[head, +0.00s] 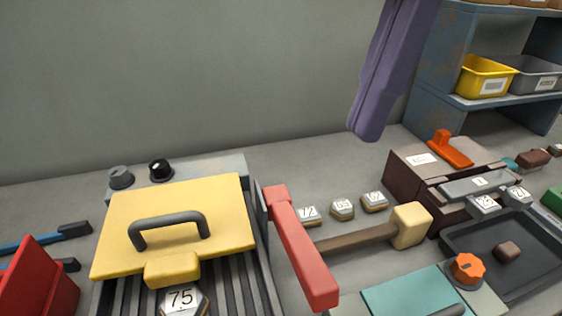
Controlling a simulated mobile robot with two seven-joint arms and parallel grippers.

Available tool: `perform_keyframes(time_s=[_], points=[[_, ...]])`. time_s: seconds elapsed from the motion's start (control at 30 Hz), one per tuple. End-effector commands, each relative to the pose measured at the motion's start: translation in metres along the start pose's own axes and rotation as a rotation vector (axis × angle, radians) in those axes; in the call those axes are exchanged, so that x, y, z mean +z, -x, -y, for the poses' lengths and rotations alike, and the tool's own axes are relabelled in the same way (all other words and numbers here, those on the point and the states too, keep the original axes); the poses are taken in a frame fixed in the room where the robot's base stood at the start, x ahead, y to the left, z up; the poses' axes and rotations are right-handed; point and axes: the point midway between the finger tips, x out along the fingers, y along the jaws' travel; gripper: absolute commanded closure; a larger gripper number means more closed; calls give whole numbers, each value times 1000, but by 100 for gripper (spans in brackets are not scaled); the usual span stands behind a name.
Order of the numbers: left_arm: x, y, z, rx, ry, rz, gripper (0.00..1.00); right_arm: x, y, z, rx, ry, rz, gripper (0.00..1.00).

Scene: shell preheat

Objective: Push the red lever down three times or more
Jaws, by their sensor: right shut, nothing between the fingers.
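The red lever (305,254) is a long red bar on the right side of a grill-like machine. It slants from its upper end near the back of the machine down to its lower end at the front right. My right gripper (368,132) is purple, comes in from the top, and points down in front of the grey wall. Its fingers are shut and empty. It appears above and to the right of the lever, apart from it. My left gripper is not in view.
The machine has a yellow lid (175,218) with a dark handle, and a tile marked 75 (181,299) in front. A mallet (411,224) and several numbered tiles lie right of the lever. A brown box (410,185), dark tray (480,240) and shelf (430,75) stand further right.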

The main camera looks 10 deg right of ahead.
Motion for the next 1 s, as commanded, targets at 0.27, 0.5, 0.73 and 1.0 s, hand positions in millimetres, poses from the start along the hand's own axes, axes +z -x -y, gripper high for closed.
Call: perform_keyframes(time_s=[0.27,0.5,0.73,1.0], points=[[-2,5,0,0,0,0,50,0,-29,1,-6,2,1,100],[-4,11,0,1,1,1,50,0,-81,2,-7,2,1,100],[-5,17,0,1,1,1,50,6,-120,5,-4,1,1,100],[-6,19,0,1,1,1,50,11,-137,7,-1,2,1,100]])
